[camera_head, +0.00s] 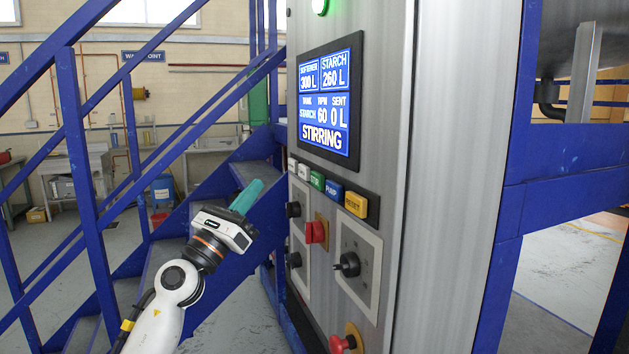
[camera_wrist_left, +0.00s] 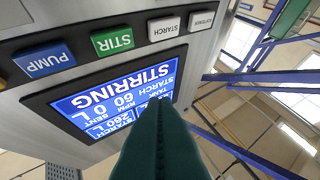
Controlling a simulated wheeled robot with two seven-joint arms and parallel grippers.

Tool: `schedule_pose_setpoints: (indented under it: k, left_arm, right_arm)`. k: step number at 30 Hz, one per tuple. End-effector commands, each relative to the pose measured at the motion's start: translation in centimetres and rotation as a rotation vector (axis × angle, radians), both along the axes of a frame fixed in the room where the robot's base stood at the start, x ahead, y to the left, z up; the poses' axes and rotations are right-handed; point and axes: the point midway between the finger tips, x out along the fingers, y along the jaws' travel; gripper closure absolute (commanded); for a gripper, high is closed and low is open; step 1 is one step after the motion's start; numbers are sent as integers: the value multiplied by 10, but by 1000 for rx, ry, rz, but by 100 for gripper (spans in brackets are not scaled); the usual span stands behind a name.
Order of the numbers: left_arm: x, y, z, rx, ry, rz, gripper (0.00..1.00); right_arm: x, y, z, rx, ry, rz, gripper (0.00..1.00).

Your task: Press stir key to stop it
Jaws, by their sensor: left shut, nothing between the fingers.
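The green STIR key (camera_head: 317,180) is in the row of keys below the display on the steel cabinet; it also shows in the left wrist view (camera_wrist_left: 112,41), upside down. The display (camera_head: 325,103) reads STIRRING, RPM 60, SENT 0 L. My left gripper (camera_head: 257,186) has its teal fingers shut and empty. It is left of the key row in the head view, apart from the keys. In the left wrist view the fingers (camera_wrist_left: 154,112) overlap the display's lower-right part, and the STIR key is fully visible. My right gripper is not in view.
The blue PUMP key (camera_head: 333,190) and yellow RESET key (camera_head: 356,204) are right of STIR; a white STARCH key (camera_wrist_left: 164,28) is on its other side. Below are a red switch (camera_head: 316,232) and black knobs (camera_head: 348,264). Blue stair railings (camera_head: 88,190) stand at left.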

Motion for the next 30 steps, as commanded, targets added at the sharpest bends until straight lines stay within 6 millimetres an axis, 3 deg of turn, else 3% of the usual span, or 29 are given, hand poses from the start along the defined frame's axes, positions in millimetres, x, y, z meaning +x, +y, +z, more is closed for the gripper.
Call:
schedule_pose_setpoints:
  k: [8,21,30]
  left_arm:
    - [4,-8,-1,-4,3,-1,100]
    - [27,-62,-3,-4,2,-2,100]
    - [35,-80,-1,-2,2,-1,100]
  right_arm:
    - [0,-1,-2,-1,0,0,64]
    - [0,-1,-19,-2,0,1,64]
    - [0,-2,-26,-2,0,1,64]
